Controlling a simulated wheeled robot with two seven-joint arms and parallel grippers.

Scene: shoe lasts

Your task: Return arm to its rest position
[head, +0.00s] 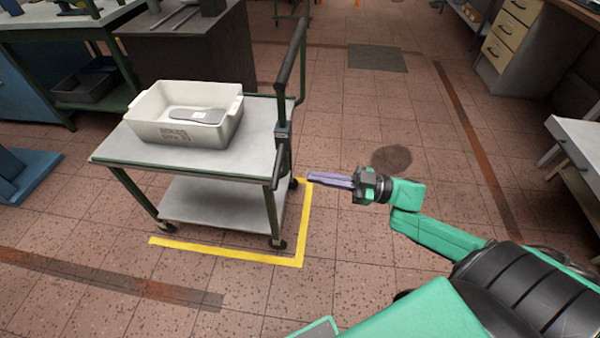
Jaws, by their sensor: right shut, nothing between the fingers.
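My right arm comes in from the lower right, with green and black links. My right gripper (330,179) is shut and empty. It points left, over the open floor just right of the cart's handle post, and looks apart from the cart. My left gripper is not in view. A white bin (190,135) sits on the cart's top shelf, and a grey, sole-shaped flat piece (200,115) with a small white label lies in it.
The green-framed cart (262,140) stands inside a yellow floor marking (225,250). Its dark handle post (288,70) rises near my gripper. Workbenches stand at upper left, and a drawer cabinet (508,45) and a pale table (580,130) stand at right. The middle floor is clear.

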